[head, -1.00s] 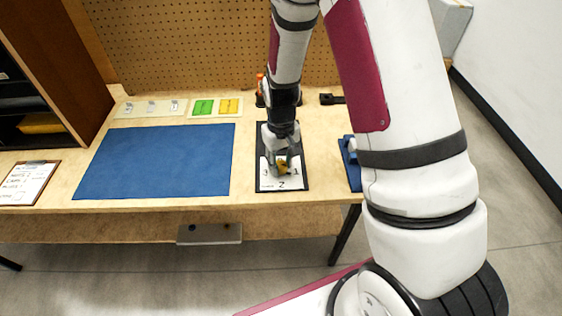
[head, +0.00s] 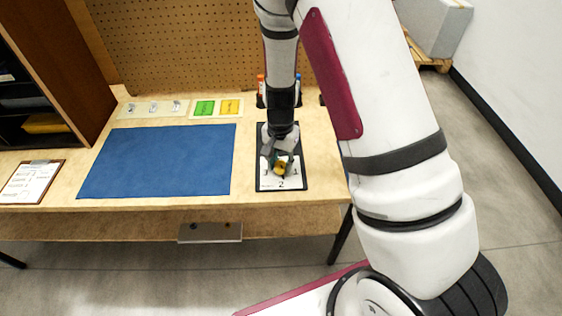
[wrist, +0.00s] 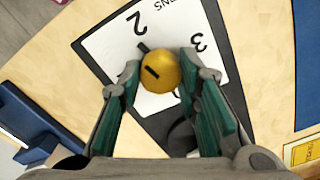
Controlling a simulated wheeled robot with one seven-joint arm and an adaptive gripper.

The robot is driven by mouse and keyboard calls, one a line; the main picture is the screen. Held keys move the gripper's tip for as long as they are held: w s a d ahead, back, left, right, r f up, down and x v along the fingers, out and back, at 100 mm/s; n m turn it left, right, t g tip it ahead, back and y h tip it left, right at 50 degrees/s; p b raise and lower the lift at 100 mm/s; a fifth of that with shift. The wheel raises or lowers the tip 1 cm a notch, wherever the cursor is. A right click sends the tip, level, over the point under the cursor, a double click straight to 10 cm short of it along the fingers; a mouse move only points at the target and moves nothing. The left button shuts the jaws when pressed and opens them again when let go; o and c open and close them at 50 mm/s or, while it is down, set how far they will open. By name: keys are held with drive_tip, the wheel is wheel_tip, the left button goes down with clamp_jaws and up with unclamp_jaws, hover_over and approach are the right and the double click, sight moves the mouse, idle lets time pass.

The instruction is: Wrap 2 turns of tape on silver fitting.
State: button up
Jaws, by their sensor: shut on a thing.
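My gripper (head: 279,158) is shut on a yellow round knob (head: 281,168) over a white dial card (head: 268,186) on a dark board. In the wrist view the fingertips (wrist: 161,74) press either side of the knob (wrist: 160,72), which has a short dark line on its top. The card (wrist: 110,42) shows the numbers 2 and 3, with part of another number behind the gripper. Small grey pieces sit on a pale strip (head: 141,111) at the back left; I cannot tell which is the silver fitting. I see no tape for certain.
A blue mat (head: 160,160) lies left of the dial board. A green card (head: 204,107) and a yellow card (head: 231,106) lie behind it. A clipboard (head: 32,182) is at the far left. A blue object (wrist: 30,120) shows in the wrist view.

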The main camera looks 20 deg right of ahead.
sight(281, 164)
drive_tip(key=shift+m, duration=1.5)
drive_tip(key=shift+p, duration=0.3)
drive_tip(key=o, duration=1.1)
drive_tip(key=shift+o, duration=0.2)
wheel_tip(281, 164, up, 12)
drive_tip(key=shift+r, duration=0.1)
